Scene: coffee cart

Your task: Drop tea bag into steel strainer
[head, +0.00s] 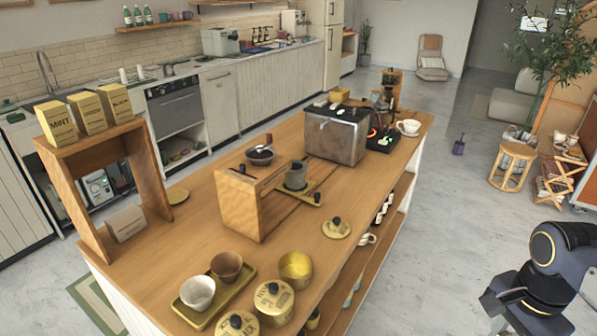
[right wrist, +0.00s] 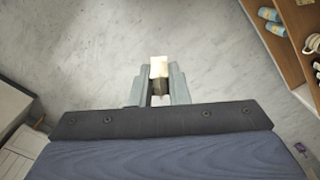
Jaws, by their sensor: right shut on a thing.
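My right gripper (right wrist: 159,80) is shut on a small cream-white tea bag (right wrist: 158,66), which sticks out past the fingertips above the floor. In the head view the right arm is at the lower right, off the cart, its gripper (head: 497,312) partly cut off and the tea bag not discernible there. A grey metal cup (head: 296,178), which may be the steel strainer, stands by the wooden stand in the middle of the counter. My left gripper is not in view.
An open yellow tin (head: 295,268) stands near the front, its lid (head: 336,229) beside the stand. Closed tins (head: 273,302) and a tray (head: 240,290) with two cups are close by. A steel machine (head: 337,135) stands farther back.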

